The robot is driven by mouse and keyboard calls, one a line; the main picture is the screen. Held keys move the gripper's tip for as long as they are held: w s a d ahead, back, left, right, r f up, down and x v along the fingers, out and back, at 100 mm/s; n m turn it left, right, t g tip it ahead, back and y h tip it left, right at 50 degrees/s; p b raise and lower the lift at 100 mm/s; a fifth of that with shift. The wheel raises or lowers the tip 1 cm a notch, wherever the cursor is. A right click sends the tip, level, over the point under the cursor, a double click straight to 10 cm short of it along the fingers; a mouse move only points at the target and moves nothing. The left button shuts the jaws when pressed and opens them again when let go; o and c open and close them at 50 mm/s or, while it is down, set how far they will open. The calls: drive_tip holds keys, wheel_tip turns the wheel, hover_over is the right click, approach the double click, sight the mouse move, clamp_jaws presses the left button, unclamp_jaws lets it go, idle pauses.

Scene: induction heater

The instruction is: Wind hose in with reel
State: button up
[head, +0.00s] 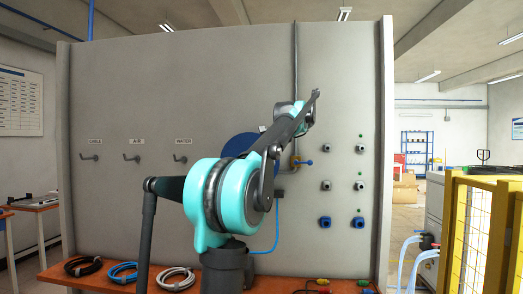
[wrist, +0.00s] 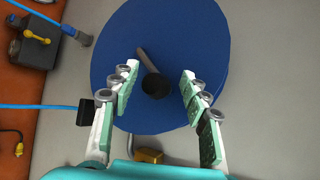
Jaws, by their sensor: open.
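The blue hose reel (wrist: 185,45) fills the upper middle of the wrist view, a round disc against the grey panel. A dark crank handle with a round black knob (wrist: 155,87) stands out from its face. My gripper (wrist: 158,78) is open, with one finger on each side of the knob; I cannot tell whether either touches it. In the head view the reel (head: 236,146) is mostly hidden behind my arm. The light-blue hose (head: 277,225) hangs below the panel's middle; a blue hose (wrist: 50,107) also shows at the left of the wrist view.
The grey panel (head: 120,80) carries hooks at left and sockets (head: 325,222) at right. Coiled hoses (head: 122,271) lie on the orange bench (head: 55,272). A yellow cage (head: 470,220) stands at right. A dark box (wrist: 35,45) with a yellow handle is beside the reel.

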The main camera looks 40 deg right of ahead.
drive_tip(key=v, duration=1.2)
drive_tip(key=w+a+f+n+g+y, duration=0.2)
drive_tip(key=w+a+f+n, duration=0.2)
drive_tip(key=w+a+f, duration=0.5)
drive_tip(key=w+a+f+n+g+y, duration=0.2)
drive_tip(key=w+a+f+n, duration=0.25)
drive_tip(key=a+f, duration=0.9)
drive_tip(key=s+a+f+n+g, duration=0.1)
drive_tip(key=a+f+n, duration=0.2)
drive_tip(key=a+f, duration=0.55)
drive_tip(key=s+a+f+n+g, duration=0.1)
drive_tip(key=a+f+n+g, duration=0.3)
drive_tip(key=f, duration=0.7)
drive_tip(key=s+a+f+n+h, duration=0.1)
drive_tip(key=s+a+f+n, duration=0.3)
drive_tip(key=s+a+f, duration=0.4)
drive_tip(key=s+a+f+n+h, duration=0.1)
drive_tip(key=s+a+f+n, duration=0.3)
drive_tip(key=s+a+f, duration=0.4)
wheel_tip(320, 180, down, 6)
drive_tip(key=s, duration=0.2)
drive_tip(key=shift+s+f, duration=0.2)
drive_tip(key=shift+s, duration=0.1)
